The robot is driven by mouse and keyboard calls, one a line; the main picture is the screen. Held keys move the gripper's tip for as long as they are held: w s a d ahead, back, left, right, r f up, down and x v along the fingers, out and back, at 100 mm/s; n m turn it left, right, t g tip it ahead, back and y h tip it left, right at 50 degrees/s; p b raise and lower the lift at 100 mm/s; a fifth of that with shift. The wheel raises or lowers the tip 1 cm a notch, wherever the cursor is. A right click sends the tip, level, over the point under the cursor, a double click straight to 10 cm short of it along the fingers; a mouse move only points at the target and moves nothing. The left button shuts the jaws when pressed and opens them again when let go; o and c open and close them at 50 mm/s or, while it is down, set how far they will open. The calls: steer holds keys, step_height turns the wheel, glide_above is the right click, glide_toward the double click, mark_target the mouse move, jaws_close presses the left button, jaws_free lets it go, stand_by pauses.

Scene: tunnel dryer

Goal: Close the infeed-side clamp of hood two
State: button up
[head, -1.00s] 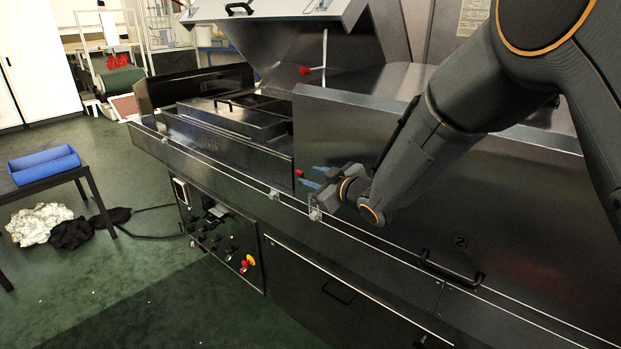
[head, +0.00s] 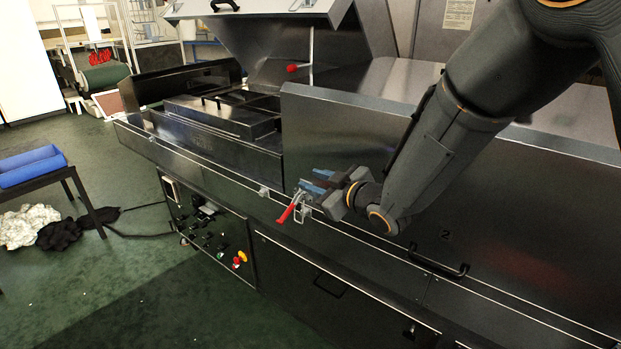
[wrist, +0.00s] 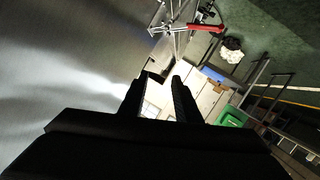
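The clamp with a red handle (head: 287,213) sits on the rail at the left front corner of hood two (head: 400,140), which is lowered. The handle slants down and outward from its metal linkage (head: 302,205). In the wrist view the red handle (wrist: 205,27) and linkage are ahead of the fingers, near the top edge. My gripper (head: 313,181), with blue fingertips, is just above and behind the clamp. In the wrist view my gripper (wrist: 162,78) has its dark fingers apart with nothing between them. Whether a finger touches the clamp cannot be told.
A raised hood (head: 265,10) with a hanging red-ended handle (head: 293,68) stands at the left. A black bar handle (head: 437,262) and long rail run along the front. A control panel (head: 208,223) is below. A table with a blue tray (head: 30,166) stands left. Green floor in front is clear.

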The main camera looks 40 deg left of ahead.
steer(key=shift+p+v, duration=0.3)
steer(key=shift+v, duration=1.05)
steer(key=shift+f, duration=0.1)
